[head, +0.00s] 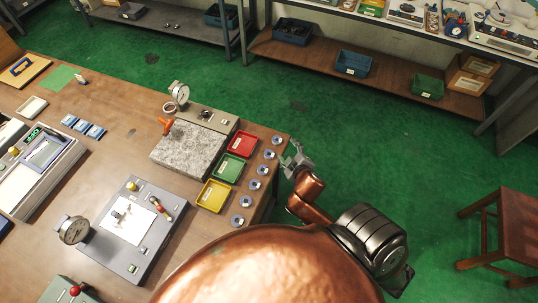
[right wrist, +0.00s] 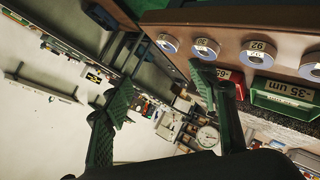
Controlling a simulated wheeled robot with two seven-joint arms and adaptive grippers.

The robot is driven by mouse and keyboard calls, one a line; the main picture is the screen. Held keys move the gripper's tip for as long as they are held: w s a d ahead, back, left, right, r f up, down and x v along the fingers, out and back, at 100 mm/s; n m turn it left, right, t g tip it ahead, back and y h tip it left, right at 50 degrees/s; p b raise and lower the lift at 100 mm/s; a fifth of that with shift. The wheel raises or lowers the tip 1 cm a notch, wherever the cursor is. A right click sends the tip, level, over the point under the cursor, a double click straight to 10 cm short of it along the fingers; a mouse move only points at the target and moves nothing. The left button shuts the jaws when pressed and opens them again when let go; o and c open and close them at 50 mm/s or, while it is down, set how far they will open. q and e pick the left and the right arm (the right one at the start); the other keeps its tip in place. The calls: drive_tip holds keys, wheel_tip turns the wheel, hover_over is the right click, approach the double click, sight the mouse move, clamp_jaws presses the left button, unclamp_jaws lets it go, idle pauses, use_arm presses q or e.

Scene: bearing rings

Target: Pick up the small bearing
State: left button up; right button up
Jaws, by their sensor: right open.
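Several small bearing rings stand in a row along the right edge of the wooden table, among them the far one (head: 278,140) and the near one (head: 237,219). I cannot tell which one is the small bearing. In the right wrist view some rings show at the upper right, including one (right wrist: 206,48) and another (right wrist: 258,53). My right gripper (head: 297,158) is just off the table's right edge, beside the far rings and apart from them. Its fingers (right wrist: 160,100) are spread with nothing between them. My left gripper is not in view.
Red (head: 241,145), green (head: 229,168) and yellow (head: 213,195) bins stand left of the rings. A granite block (head: 188,150) with a dial gauge (head: 180,93) is farther left. A brown chair (head: 505,235) stands at the right.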

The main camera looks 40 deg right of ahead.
drive_tip(key=w+a+r+n+t+y, duration=0.1)
drive_tip(key=w+a+r+n+t, duration=0.3)
drive_tip(key=r, duration=0.5)
drive_tip(key=w+a+r+n+t+y, duration=0.25)
drive_tip(key=w+r+n, duration=0.2)
drive_tip(key=r, duration=0.45)
drive_tip(key=w+a+n+g+y, duration=0.2)
drive_tip(key=a+n+g+y, duration=0.1)
drive_tip(key=a+n+y, duration=1.25)
drive_tip(key=n+g+h, duration=1)
drive_tip(key=n+h, duration=0.1)
drive_tip(key=h, duration=0.2)
approach(269, 153)
drive_tip(key=x, duration=0.2)
drive_tip(key=shift+w+f, duration=0.2)
drive_tip(key=x, duration=0.5)
drive_tip(key=shift+s+f, duration=0.1)
drive_tip(key=shift+f, duration=0.25)
